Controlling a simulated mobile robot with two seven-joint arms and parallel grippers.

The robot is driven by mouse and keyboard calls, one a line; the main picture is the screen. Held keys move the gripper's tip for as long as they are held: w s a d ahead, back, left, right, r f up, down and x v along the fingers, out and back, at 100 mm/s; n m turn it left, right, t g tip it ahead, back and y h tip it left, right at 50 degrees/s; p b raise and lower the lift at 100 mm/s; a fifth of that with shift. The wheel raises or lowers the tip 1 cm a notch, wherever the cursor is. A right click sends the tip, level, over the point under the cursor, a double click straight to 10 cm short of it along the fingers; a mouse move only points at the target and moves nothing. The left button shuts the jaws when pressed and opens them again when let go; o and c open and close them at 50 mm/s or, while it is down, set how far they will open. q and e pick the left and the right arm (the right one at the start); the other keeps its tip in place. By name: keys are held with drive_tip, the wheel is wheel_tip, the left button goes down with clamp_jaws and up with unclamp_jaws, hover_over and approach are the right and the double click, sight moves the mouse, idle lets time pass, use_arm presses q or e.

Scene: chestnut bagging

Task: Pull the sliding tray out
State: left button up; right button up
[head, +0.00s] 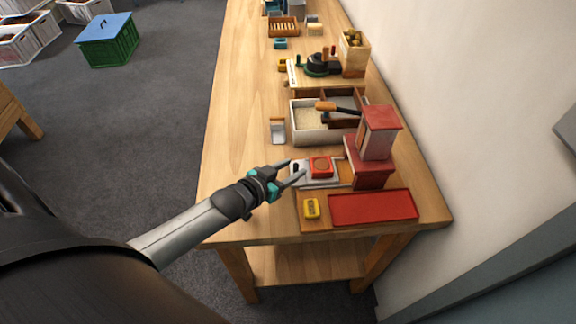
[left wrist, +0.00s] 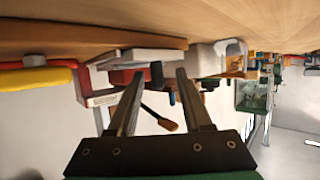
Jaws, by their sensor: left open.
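The sliding tray (head: 333,183) is a pale flat plate at the foot of the red machine (head: 377,148), with a red square piece (head: 321,166) on it. A small dark knob (head: 296,166) stands at its left end. My left gripper (head: 297,172) is open at that end, its fingers on either side of the knob. In the left wrist view, which looks upside down, the open fingers (left wrist: 160,88) point at the pale tray and red piece; contact cannot be told. My right gripper is not in view.
Behind stand a pale bin (head: 305,122) with an orange-handled tool (head: 335,108) and a small scoop-like item (head: 278,130). The table's left strip is clear; the wall is close on the right.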

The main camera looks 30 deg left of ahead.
use_arm(q)
drive_tip(key=shift+s, duration=0.1)
drive_tip(key=p+v, duration=0.2)
drive_tip(key=v, duration=1.3)
drive_tip(key=shift+p, duration=0.35)
